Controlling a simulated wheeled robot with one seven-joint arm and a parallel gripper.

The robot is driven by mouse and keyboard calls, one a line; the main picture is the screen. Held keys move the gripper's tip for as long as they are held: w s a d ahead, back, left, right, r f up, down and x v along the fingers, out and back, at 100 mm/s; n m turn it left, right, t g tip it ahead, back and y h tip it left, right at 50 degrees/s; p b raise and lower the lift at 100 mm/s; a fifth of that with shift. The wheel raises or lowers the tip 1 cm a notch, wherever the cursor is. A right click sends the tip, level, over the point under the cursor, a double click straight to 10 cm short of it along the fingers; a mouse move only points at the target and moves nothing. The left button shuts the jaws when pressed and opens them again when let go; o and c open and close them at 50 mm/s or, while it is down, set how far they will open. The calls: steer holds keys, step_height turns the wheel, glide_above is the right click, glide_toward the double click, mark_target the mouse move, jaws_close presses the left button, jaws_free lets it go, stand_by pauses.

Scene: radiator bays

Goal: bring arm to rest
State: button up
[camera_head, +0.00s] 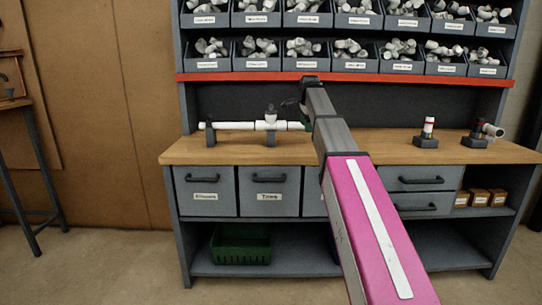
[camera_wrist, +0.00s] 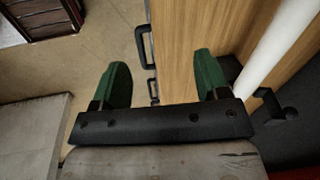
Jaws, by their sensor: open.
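My arm reaches forward over the wooden bench top (camera_head: 390,150) in the head view. My gripper (camera_head: 300,118) is at its far end, beside the right end of a white pipe assembly (camera_head: 235,126), mostly hidden behind the arm. In the wrist view my gripper (camera_wrist: 160,85) has two green fingers spread wide apart with nothing between them. One finger is over the bench top and the other over the floor past the bench's front edge. The white pipe (camera_wrist: 275,45) runs close beside the right finger; I cannot tell whether they touch.
Grey bins (camera_head: 257,54) of white fittings fill the shelves above a red rail (camera_head: 250,77). A small holder (camera_head: 426,141) and a valve part (camera_head: 476,138) stand on the bench at right. Drawers with handles (camera_head: 270,179) and a green crate (camera_head: 240,245) are below.

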steer(key=s+d+f+n+g, duration=0.1)
steer(key=s+f+n, duration=0.4)
steer(key=f, duration=0.9)
steer(key=s+d+f+n, duration=0.1)
steer(key=s+f+n, duration=0.2)
steer(key=s+f, duration=0.75)
steer(key=s+d+f+n+g, duration=0.1)
steer(key=s+f+n, duration=0.7)
steer(key=s+f, duration=1)
step_height(320, 180, down, 4)
steer(key=shift+s+d+f+n, duration=0.15)
steer(key=shift+s+d+n, duration=0.05)
steer(key=shift+n, duration=0.1)
